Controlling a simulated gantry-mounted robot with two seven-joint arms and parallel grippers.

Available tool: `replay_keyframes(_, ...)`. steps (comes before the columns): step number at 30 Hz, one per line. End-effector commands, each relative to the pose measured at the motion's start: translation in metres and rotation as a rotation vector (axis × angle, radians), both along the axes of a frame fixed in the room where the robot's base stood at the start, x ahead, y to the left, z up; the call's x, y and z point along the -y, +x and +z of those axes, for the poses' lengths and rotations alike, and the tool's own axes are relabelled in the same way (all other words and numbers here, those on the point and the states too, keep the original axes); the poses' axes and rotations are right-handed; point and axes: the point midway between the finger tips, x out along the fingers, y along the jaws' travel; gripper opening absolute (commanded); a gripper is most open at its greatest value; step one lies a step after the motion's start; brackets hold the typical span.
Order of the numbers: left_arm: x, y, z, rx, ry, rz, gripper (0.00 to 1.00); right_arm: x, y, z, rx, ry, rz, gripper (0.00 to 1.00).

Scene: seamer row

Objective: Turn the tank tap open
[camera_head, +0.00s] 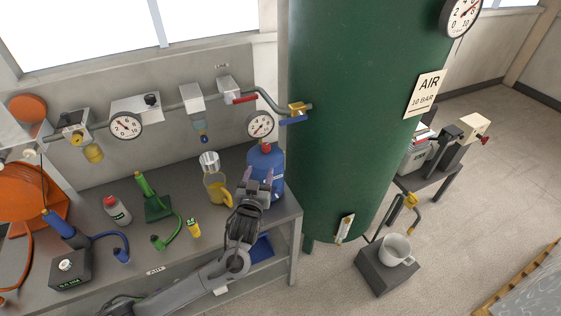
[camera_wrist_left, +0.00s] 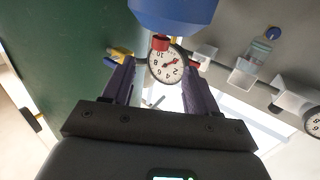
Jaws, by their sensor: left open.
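The tank tap (camera_head: 298,109) is a yellow valve body with a blue lever (camera_head: 293,121), on the pipe where it meets the green tank (camera_head: 350,130). The lever lies roughly along the pipe in the head view. The tap also shows in the left wrist view (camera_wrist_left: 121,54), partly hidden behind a finger. My left gripper (camera_head: 259,174) is open with nothing seen between its purple fingers. It is in front of the blue bottle (camera_head: 266,158) over the bench, below and left of the tap and apart from it. My right gripper is not in view.
The blue bottle with its red cap (camera_wrist_left: 160,43) is close to my left fingers. A gauge (camera_head: 260,124) hangs on the pipe left of the tap. A jug (camera_head: 216,188) and a green stand (camera_head: 156,205) are on the bench.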

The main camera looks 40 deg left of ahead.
Motion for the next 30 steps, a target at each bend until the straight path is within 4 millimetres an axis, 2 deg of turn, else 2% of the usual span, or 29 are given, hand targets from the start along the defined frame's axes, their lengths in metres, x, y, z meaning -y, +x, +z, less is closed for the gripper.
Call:
replay_keyframes(1,-0.001,0.004,0.0,0.011,0.002,0.0,0.59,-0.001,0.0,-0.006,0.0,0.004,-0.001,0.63)
replay_keyframes(8,-0.01,0.023,0.005,0.02,0.003,0.0,0.59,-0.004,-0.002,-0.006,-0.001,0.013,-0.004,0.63)
replay_keyframes(21,-0.04,0.083,0.004,0.017,0.003,0.0,0.59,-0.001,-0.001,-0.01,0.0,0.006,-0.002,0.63)
replay_keyframes(30,-0.048,0.1,0.005,0.018,0.001,-0.002,0.59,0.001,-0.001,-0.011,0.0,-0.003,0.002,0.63)
